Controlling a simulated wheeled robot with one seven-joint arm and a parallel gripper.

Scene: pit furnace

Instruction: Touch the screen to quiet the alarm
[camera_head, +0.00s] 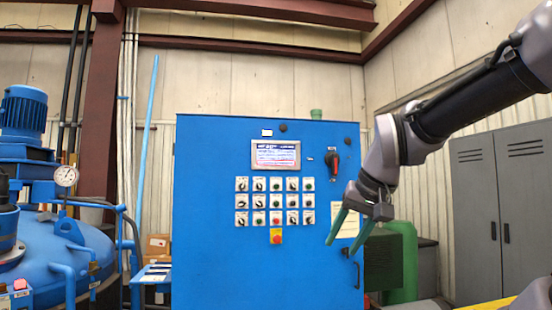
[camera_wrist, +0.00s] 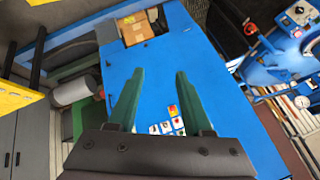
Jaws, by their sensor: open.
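The screen (camera_head: 276,154) is a small lit panel with white, blue and red areas, set high on the front of the blue control cabinet (camera_head: 200,270). My gripper (camera_head: 344,240) is in front of the cabinet's right part, lower than the screen and to its right in the head view. Its two green fingers are apart and empty, pointing down and to the left. In the wrist view, the open fingers (camera_wrist: 158,78) stand before the blue cabinet front (camera_wrist: 160,75), with some buttons low between them. I cannot make out the screen in the wrist view.
Rows of knobs and buttons (camera_head: 275,201) sit below the screen, with a red button on yellow (camera_head: 276,236) under them. A red-handled switch (camera_head: 332,162) is to the right. Grey lockers (camera_head: 500,210) stand at right; a blue furnace vessel (camera_head: 60,250) stands at left.

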